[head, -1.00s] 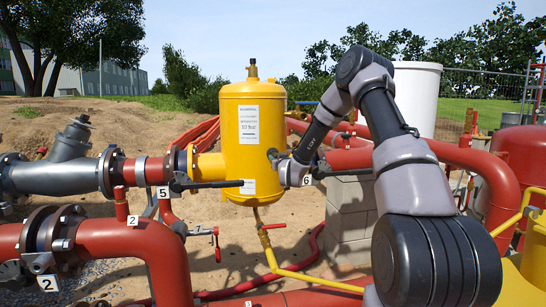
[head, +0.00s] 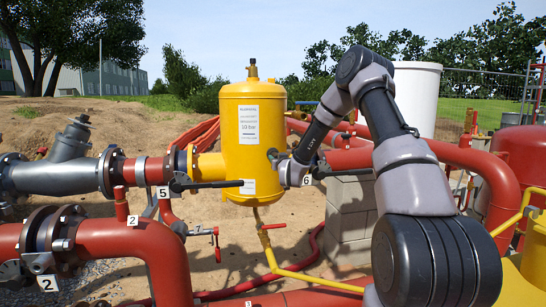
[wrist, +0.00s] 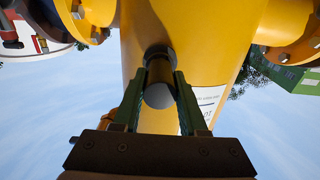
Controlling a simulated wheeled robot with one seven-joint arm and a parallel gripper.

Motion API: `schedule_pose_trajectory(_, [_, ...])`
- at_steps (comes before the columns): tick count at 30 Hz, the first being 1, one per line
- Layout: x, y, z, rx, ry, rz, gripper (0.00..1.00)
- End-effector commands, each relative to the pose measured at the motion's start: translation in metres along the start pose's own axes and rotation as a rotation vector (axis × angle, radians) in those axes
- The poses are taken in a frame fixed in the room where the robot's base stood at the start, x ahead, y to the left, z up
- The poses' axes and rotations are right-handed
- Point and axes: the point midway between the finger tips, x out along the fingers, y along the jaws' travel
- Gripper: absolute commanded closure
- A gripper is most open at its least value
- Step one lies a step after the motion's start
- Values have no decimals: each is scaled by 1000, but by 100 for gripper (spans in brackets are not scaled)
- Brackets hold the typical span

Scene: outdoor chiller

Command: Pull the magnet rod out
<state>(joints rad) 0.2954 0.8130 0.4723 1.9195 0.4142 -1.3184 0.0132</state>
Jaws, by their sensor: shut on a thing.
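The yellow vessel (head: 253,150) stands upright in the middle of the head view, with a white label on its front. In the wrist view it fills the upper middle (wrist: 210,45). The magnet rod (wrist: 158,72) sticks out of a dark round fitting in the vessel's side; its round grey end faces the camera. My gripper (wrist: 158,82) is shut on the rod, with one green finger on each side of it. In the head view my gripper (head: 276,160) is at the vessel's right side, small and partly hidden by my wrist. The rod's inner part is hidden inside the vessel.
Red pipes (head: 470,160) run behind and right of my arm. Grey blocks (head: 347,215) stand below it. A yellow drain pipe (head: 267,240) hangs under the vessel. Open sandy ground lies behind on the left.

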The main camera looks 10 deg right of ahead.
Motion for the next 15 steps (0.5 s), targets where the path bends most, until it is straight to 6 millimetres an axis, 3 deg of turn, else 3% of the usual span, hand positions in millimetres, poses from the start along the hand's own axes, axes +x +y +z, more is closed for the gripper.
schedule_pose_trajectory(15, [-4,0,-2,-1,3,0,100])
